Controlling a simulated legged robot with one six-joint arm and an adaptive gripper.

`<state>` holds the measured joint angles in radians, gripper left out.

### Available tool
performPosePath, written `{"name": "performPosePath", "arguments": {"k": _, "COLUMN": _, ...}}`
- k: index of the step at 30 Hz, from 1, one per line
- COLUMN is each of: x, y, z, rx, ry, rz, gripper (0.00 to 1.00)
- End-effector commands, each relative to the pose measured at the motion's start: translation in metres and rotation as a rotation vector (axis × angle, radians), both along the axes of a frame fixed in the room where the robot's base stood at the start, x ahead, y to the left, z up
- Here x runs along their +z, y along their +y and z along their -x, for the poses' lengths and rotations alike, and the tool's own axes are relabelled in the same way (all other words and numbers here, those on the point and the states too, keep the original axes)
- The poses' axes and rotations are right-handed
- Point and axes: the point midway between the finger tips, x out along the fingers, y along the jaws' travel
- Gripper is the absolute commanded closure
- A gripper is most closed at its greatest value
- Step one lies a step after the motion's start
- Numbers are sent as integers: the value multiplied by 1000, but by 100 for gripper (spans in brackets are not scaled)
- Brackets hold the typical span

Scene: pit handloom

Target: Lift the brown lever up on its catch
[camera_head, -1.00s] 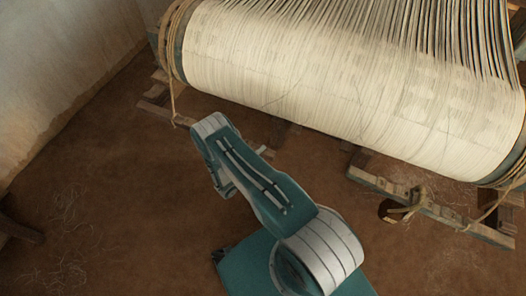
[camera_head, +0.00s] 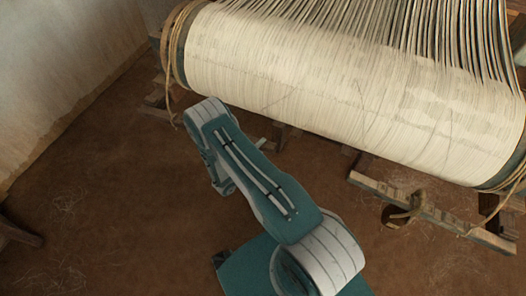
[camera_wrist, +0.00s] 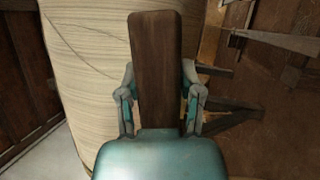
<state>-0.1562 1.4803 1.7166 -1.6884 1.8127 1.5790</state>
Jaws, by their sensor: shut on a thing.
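The brown lever (camera_wrist: 158,62) is a flat wooden bar in the wrist view, standing lengthwise between the fingers of my gripper (camera_wrist: 161,98). The gripper is shut on it, with one finger on each side. The lever's far end sticks out beyond the fingertips, in front of the cream warp roll. Its catch cannot be made out in either view.
The big cream warp roll (camera_head: 330,85) lies across the loom, with rope at its ends. A wooden rail (camera_head: 430,212) lies low at the right. A pale wall (camera_head: 60,75) stands at the left. The brown floor (camera_head: 110,200) left of my arm is mostly clear.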

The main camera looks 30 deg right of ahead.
Motion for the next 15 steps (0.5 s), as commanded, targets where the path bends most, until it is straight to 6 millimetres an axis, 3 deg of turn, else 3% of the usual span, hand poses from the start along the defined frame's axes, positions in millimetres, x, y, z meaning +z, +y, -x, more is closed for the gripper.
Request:
{"name": "performPosePath", "arguments": {"k": 11, "x": 3, "y": -1, "z": -1, "rx": 2, "ry": 10, "rz": 0, "gripper": 100}}
{"name": "performPosePath", "arguments": {"k": 12, "x": 3, "y": -1, "z": -1, "rx": 1, "ry": 11, "rz": 0, "gripper": 39}}
{"name": "performPosePath", "arguments": {"k": 14, "x": 3, "y": -1, "z": -1, "rx": 1, "ry": 11, "rz": 0, "gripper": 17}}
{"name": "performPosePath", "arguments": {"k": 15, "x": 3, "y": 0, "z": -1, "rx": 1, "ry": 11, "rz": 1, "gripper": 17}}
